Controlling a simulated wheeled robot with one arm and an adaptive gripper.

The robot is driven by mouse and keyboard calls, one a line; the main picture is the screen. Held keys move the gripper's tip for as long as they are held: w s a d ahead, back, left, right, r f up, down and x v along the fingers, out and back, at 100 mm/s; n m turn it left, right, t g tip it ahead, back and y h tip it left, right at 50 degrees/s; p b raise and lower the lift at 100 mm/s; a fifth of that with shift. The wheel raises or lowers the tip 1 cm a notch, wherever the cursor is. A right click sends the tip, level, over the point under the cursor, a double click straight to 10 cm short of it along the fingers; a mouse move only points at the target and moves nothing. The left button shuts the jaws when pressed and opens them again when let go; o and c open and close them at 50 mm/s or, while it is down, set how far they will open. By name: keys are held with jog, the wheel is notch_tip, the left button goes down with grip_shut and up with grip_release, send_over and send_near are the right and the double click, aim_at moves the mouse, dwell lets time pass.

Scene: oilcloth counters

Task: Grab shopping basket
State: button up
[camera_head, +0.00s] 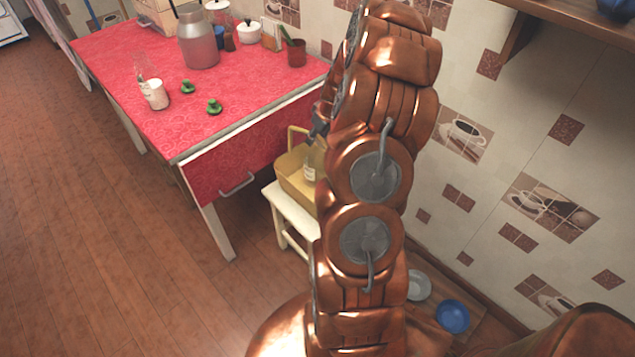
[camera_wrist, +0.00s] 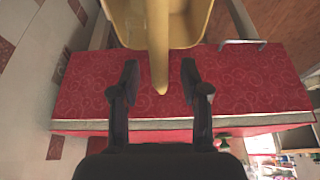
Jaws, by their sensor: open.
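The yellow shopping basket (camera_head: 292,181) stands on a small white stool (camera_head: 292,213) beside the red-covered table, partly hidden behind my arm. A bottle (camera_head: 309,170) shows inside it. Its upright handle (camera_head: 291,138) rises above the rim. In the wrist view the basket (camera_wrist: 190,40) is at the top, and its handle (camera_wrist: 158,50) runs down between the two black fingers. My gripper (camera_wrist: 159,76) is open, with a gap on each side of the handle. In the head view my gripper (camera_head: 318,125) is by the handle, mostly hidden by the arm.
The red table (camera_head: 130,55) at the left holds a metal can (camera_head: 198,42), a jar (camera_head: 156,95) and green items (camera_head: 214,106). The tiled wall (camera_head: 535,130) is close on the right. A blue bowl (camera_head: 452,315) is low by the wall. The wooden floor (camera_head: 90,210) at left is clear.

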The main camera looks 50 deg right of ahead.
jog(key=shift+c, duration=0.4)
grip_shut()
dwell(0.4)
